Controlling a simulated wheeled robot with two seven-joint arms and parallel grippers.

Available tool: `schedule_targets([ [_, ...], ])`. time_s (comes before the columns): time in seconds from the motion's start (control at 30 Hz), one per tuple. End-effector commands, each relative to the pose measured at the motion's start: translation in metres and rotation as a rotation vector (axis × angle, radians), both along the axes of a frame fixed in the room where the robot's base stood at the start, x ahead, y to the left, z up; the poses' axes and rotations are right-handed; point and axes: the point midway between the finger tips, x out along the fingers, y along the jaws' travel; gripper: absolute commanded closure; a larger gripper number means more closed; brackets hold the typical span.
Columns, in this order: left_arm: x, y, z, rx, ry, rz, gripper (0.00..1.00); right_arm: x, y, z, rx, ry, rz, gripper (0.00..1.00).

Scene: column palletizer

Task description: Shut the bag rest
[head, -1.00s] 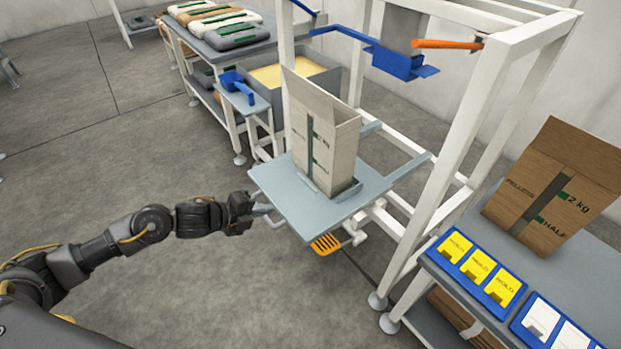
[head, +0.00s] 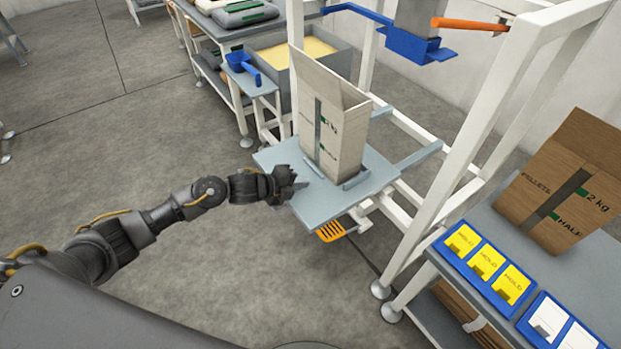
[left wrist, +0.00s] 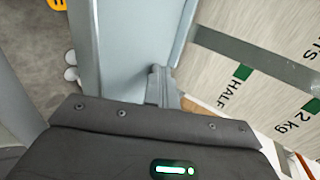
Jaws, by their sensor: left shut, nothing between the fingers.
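The bag rest, a grey flat plate (head: 335,205), extends from the white frame under the spout in the head view. An open-topped paper bag (head: 330,130) with a dark stripe and green marks stands upright on it. My left gripper (head: 300,184) is shut and empty at the plate's left part, beside the bag; whether it touches the plate is unclear. In the left wrist view the fingers (left wrist: 160,85) show next to the plate (left wrist: 128,60), with the bag (left wrist: 250,60) to the right. My right gripper is not in view.
A blue spout clamp (head: 418,47) and an orange lever (head: 478,23) are above. An orange pedal (head: 331,231) lies below the plate. A bin of yellow pellets (head: 300,53) and a blue scoop (head: 243,68) stand behind. A brown bag (head: 560,190) sits on the right table.

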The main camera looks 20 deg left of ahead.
Motion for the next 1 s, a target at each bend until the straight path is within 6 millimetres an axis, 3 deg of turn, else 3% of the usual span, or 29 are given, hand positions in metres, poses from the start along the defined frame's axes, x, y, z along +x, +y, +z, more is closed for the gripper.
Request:
schedule_targets([
  [0.3, 0.025, -0.021, 0.002, 0.001, -0.002, -0.001, 1.0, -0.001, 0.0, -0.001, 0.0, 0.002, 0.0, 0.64],
  [1.0, 0.035, -0.016, 0.002, -0.001, -0.002, 0.023, 1.0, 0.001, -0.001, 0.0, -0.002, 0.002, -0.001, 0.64],
])
